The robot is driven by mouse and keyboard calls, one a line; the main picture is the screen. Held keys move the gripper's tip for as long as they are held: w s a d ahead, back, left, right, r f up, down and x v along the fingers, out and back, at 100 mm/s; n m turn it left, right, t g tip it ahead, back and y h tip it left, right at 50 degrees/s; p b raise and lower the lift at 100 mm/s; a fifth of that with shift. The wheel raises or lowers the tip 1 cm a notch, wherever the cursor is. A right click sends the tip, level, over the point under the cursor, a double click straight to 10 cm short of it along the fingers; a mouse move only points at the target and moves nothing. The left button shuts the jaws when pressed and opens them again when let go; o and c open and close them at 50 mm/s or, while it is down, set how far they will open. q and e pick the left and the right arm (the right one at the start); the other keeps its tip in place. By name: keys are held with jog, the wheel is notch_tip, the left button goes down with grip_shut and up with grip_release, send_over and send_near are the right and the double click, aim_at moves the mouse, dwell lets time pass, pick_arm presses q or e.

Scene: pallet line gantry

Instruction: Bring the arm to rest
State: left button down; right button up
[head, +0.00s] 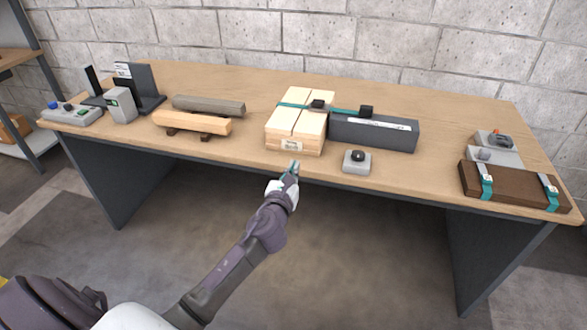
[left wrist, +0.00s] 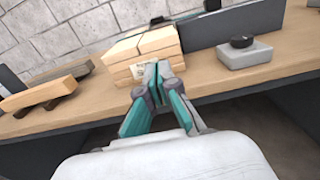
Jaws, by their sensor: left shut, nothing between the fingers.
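My left gripper (head: 292,168) is in front of the table's front edge, just below the stack of pale wooden boards. Its teal fingers are closed together with nothing between them, and they also show in the left wrist view (left wrist: 157,72). The left arm reaches up from the bottom of the head view. The board stack (head: 297,125) has a teal strap and a small label, and lies on the table apart from the gripper. My right gripper is not in view.
The wooden table (head: 410,175) carries a long grey block (head: 372,133), a grey box with a black knob (head: 357,162), a brown case with teal straps (head: 515,188), timber pieces (head: 192,122) and a dark stand (head: 143,85). Floor in front is clear.

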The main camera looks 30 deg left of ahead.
pick_arm(q)
jog(key=shift+f, duration=0.15)
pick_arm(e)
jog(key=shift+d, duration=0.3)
